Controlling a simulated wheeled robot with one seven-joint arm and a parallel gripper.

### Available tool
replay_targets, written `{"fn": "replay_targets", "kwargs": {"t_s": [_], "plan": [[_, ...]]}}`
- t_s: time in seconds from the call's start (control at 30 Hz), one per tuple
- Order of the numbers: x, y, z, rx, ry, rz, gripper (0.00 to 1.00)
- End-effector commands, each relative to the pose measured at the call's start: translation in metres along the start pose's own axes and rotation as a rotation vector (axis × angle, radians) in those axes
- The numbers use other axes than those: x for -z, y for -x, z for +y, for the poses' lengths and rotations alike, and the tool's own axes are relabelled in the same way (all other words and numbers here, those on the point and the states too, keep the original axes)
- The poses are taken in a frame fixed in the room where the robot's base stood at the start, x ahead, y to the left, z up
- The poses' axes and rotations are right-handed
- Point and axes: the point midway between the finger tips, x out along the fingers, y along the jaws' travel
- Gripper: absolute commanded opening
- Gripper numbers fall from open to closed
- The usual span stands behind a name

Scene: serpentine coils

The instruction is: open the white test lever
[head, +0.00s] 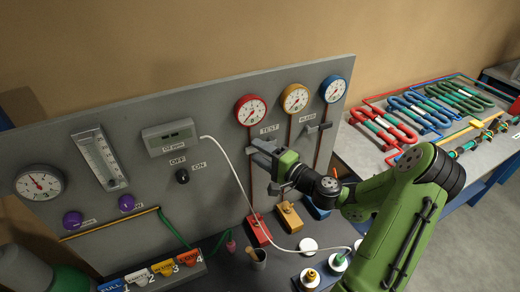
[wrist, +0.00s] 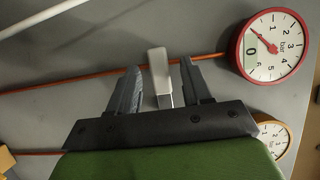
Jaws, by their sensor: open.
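The white test lever (wrist: 158,72) is a pale block standing out from the grey panel in the wrist view. It lies between the two dark fingers of my gripper (wrist: 160,67), with a visible gap on each side. The fingers are open and not closed on it. In the head view my gripper (head: 258,153) is at the panel just under the TEST label (head: 269,128), below the red-rimmed gauge (head: 251,111). There the gripper largely hides the lever. A thin red pipe (wrist: 80,80) passes behind the lever.
A yellow-rimmed gauge (head: 295,98) is between the outer gauges. A white hose (head: 232,165) hangs left of my gripper. Red (head: 258,230) and yellow (head: 290,217) blocks stand below.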

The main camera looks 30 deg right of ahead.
Motion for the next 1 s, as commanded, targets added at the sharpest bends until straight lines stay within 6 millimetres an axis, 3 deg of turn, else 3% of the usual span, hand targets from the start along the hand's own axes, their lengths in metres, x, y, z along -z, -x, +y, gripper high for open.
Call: {"fn": "replay_targets", "kwargs": {"t_s": [0.3, 0.6, 1.0], "plan": [[0.0004, -0.0052, 0.0007, 0.000, -0.001, 0.002, 0.47], [0.0004, -0.0049, 0.0008, 0.000, 0.000, 0.001, 0.01], [0.0010, -0.0069, 0.0016, -0.005, 0.010, 0.001, 0.00]]}}
